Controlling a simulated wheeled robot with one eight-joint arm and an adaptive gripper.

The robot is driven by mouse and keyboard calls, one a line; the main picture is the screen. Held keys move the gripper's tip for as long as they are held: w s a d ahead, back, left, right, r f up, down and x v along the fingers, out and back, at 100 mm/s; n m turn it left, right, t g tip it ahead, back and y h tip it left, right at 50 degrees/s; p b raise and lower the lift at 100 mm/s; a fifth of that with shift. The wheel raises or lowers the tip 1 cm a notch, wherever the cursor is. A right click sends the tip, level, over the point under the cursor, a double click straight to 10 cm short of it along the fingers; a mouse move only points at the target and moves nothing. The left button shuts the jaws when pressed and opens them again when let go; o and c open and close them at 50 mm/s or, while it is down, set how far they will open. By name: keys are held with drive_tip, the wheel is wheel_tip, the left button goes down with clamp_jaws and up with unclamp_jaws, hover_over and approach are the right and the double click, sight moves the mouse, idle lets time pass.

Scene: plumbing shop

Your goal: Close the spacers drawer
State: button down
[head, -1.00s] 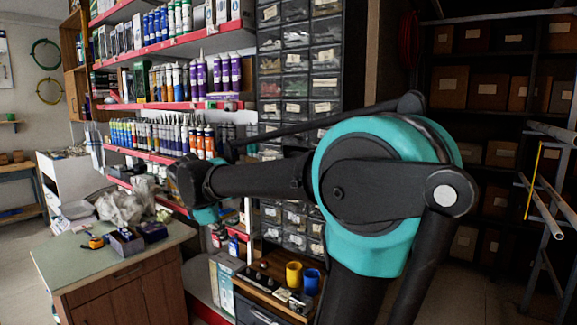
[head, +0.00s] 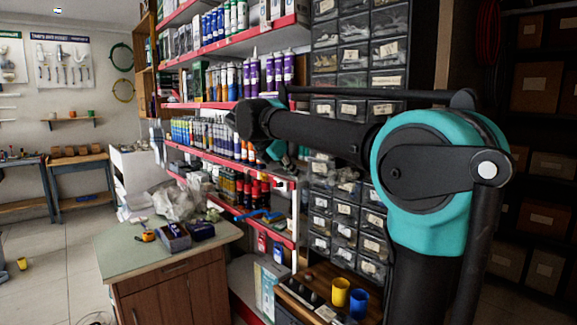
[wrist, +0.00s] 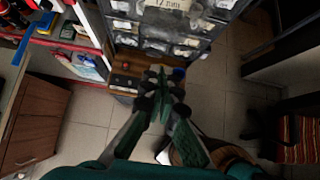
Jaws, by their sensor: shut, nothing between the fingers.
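A tall unit of small dark drawers (head: 343,208) with pale labels stands behind my arm in the head view. My arm covers part of it. Its lower drawers also show at the top of the wrist view (wrist: 160,30), where one label (wrist: 168,3) reads "12 mm". No label naming spacers is readable, and I cannot tell which drawer is the spacers drawer or how far it is out. My gripper (wrist: 160,78) is shut and empty in the wrist view, appearing in front of and below the drawer fronts. In the head view its fingers cannot be made out.
A wooden-topped cabinet below the drawers holds a yellow cup (head: 340,291) and a blue cup (head: 358,303). Red-edged shelves (head: 238,98) with tubes stand left of the drawers. A counter (head: 160,255) stands front left. Tiled floor (wrist: 210,100) is open right of the cabinet.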

drive_tip(key=shift+w+d+f, duration=0.35)
drive_tip(key=shift+w+d, duration=0.25)
drive_tip(key=shift+d, duration=0.2)
drive_tip(key=shift+w+d+f, duration=0.4)
drive_tip(key=shift+w+d, duration=0.2)
drive_tip(key=shift+d, duration=0.25)
drive_tip(key=shift+w+d+f, duration=0.35)
drive_tip(key=shift+w+d, duration=0.25)
drive_tip(key=shift+d, duration=0.2)
drive_tip(key=w+d, duration=0.3)
drive_tip(key=d, duration=0.1)
drive_tip(key=w+d, duration=0.3)
drive_tip(key=d, duration=0.1)
drive_tip(key=w+d, duration=0.3)
drive_tip(key=d, duration=0.2)
drive_tip(key=shift+w+d, duration=0.1)
drive_tip(key=shift+w, duration=0.2)
drive_tip(key=shift+w+d, duration=0.1)
drive_tip(key=shift+r, duration=0.1)
